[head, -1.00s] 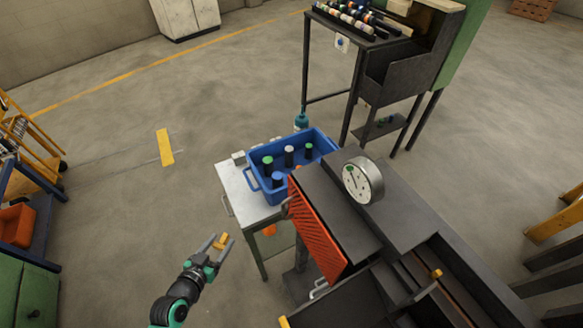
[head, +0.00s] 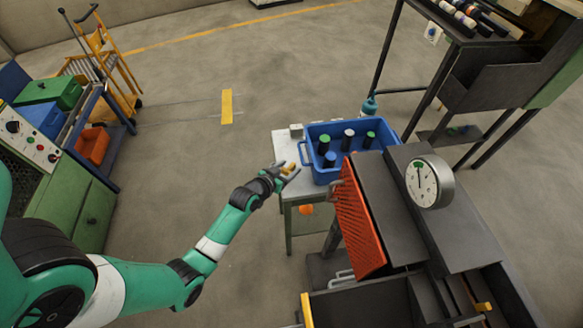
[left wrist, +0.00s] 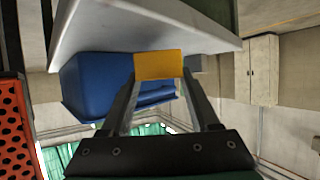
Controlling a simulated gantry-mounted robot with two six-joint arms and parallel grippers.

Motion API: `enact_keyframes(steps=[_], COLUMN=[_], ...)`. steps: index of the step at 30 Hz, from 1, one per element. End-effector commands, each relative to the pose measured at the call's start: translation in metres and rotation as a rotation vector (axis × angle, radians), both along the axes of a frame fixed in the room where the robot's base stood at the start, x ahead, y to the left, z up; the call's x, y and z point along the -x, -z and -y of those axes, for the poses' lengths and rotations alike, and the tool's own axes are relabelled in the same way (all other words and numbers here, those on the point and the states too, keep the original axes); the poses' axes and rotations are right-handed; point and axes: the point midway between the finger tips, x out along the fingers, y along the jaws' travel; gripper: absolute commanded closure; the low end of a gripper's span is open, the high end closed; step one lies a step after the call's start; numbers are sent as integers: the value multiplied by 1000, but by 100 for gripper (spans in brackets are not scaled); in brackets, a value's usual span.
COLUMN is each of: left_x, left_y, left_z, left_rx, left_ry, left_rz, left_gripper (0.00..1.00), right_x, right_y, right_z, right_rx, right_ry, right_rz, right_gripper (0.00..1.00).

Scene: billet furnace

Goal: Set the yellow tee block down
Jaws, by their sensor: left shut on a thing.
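The yellow tee block (head: 289,168) is held between the fingers of my left gripper (head: 287,172). In the left wrist view one flat yellow face of the block (left wrist: 158,65) shows between the two fingertips; its tee shape cannot be made out. In the head view the gripper overlaps the left part of the white-topped table (head: 284,146), left of the blue bin (head: 320,172). I cannot tell whether the block touches the tabletop. My right gripper is not in view.
The blue bin holds several dark cylinders with coloured tops. A small pale block (head: 296,130) sits at the table's back edge. A red perforated panel (head: 357,228) and a dial gauge (head: 421,182) are to the right. Open floor lies left of the table.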

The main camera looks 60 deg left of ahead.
Motion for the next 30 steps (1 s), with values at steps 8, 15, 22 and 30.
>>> enact_keyframes(steps=[8, 15, 22, 30], left_x=[-19, -18, -18, -18], left_y=[16, 16, 19, 19], left_z=[-12, -11, -11, -11], left_rx=[-1, -2, -1, -1], left_ry=[0, 0, 0, 0], left_rz=[2, 3, 1, 1], left_gripper=[100, 100, 13, 8], right_x=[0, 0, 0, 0], right_y=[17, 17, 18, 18], right_z=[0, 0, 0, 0], right_rx=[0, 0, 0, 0], right_ry=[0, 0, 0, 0], right_rz=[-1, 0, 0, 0], right_gripper=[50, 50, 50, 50])
